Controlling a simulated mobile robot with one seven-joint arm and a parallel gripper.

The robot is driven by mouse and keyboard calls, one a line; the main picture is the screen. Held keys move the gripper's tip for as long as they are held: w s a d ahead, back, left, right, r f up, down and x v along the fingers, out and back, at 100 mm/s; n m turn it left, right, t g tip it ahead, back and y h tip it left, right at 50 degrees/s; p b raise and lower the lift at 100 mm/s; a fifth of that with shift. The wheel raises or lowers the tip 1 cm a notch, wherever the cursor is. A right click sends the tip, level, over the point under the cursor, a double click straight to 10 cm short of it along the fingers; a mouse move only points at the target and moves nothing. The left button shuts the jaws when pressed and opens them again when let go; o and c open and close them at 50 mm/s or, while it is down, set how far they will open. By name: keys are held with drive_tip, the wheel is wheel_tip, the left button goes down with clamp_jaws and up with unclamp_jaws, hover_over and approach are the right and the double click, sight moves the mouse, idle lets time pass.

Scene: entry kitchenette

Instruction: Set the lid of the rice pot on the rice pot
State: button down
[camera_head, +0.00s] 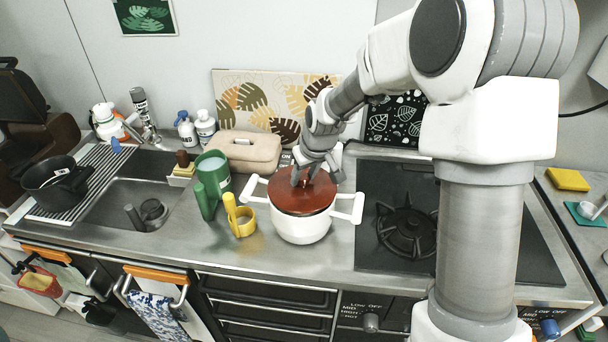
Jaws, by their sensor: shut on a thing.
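The rice pot (300,232) is white with two side handles and stands on the steel counter, left of the stove. The lid (301,201) is a reddish-brown disc over the pot's mouth. It looks level and roughly centred, but I cannot tell whether it rests fully on the rim. My gripper (303,182) reaches down from above and is shut on the lid's middle, where the knob is mostly hidden by the fingers.
A beige box (243,150) sits behind. The stove (405,228) is to the right and the sink (130,200) to the left. The counter's front edge is close.

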drive_tip(key=shift+f+b, duration=0.75)
drive_tip(key=shift+f, duration=0.2)
drive_tip(key=shift+c, duration=1.7)
unclamp_jaws()
drive_tip(key=shift+r, duration=0.1)
drive_tip(key=v, duration=1.7)
drive_tip(key=shift+r+p, duration=0.2)
drive_tip(key=shift+p, duration=0.15)
drive_tip(key=s+d+r+m+h, duration=0.1)
drive_tip(key=s+d+m, duration=0.1)
drive_tip(key=s, duration=0.9)
drive_tip(key=s+d+r+m+t+h, duration=0.1)
drive_tip(key=s+d, duration=0.4)
drive_tip(key=s, duration=0.6)
drive_tip(key=shift+s+d+m, duration=0.2)
drive_tip(key=shift+d+m, duration=0.1)
drive_tip(key=shift+m, duration=0.6)
drive_tip(key=shift+s+d, duration=0.1)
drive_tip(key=shift+s, duration=0.3)
drive_tip(key=shift+c, duration=0.2)
